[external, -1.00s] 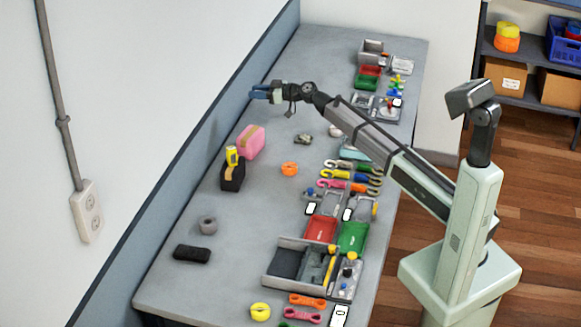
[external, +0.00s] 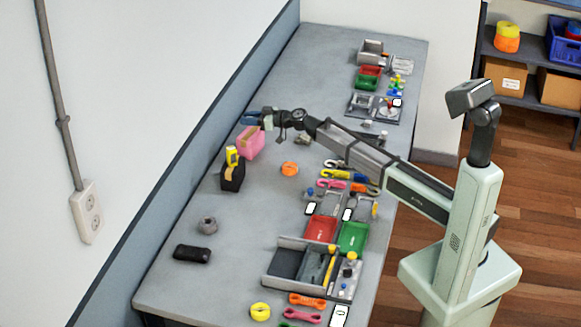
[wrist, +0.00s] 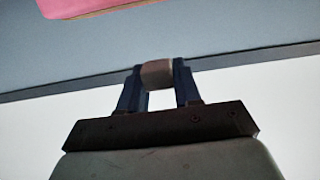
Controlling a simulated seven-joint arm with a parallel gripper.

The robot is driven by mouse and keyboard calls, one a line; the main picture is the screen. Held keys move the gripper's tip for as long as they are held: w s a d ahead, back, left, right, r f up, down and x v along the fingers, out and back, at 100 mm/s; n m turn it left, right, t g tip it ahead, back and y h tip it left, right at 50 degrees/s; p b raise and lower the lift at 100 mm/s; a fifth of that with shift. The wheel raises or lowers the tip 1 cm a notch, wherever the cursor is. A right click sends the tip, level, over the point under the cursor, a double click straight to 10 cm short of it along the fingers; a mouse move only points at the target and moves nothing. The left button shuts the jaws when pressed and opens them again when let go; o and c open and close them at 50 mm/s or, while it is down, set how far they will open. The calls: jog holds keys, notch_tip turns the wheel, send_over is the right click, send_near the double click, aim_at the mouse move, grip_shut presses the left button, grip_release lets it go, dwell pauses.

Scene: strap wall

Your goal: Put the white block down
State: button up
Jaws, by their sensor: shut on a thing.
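My gripper (external: 256,118) is near the wall panel, just above and behind the pink block (external: 250,143) in the external view. In the wrist view, my gripper's two dark blue fingers (wrist: 158,82) are shut on a small block (wrist: 157,74). It looks grey-brown in the shade there; I take it to be the white block. It is hard to make out in the external view. The pink block also shows at the top left of the wrist view (wrist: 90,6). Whether the held block touches anything below is not clear.
A black box with a yellow item (external: 232,172) stands in front of the pink block. An orange ring (external: 289,169) lies to its right. The table (external: 285,75) is clear behind my gripper. The blue-grey wall panel (external: 180,190) runs along the left edge.

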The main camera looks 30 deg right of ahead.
aim_at(250, 133)
jog(key=shift+f, duration=2.3)
jog(key=shift+f, duration=0.15)
jog(key=o, duration=1)
jog(key=shift+r, duration=0.2)
jog(key=v, duration=1.2)
jog(key=shift+f, duration=0.15)
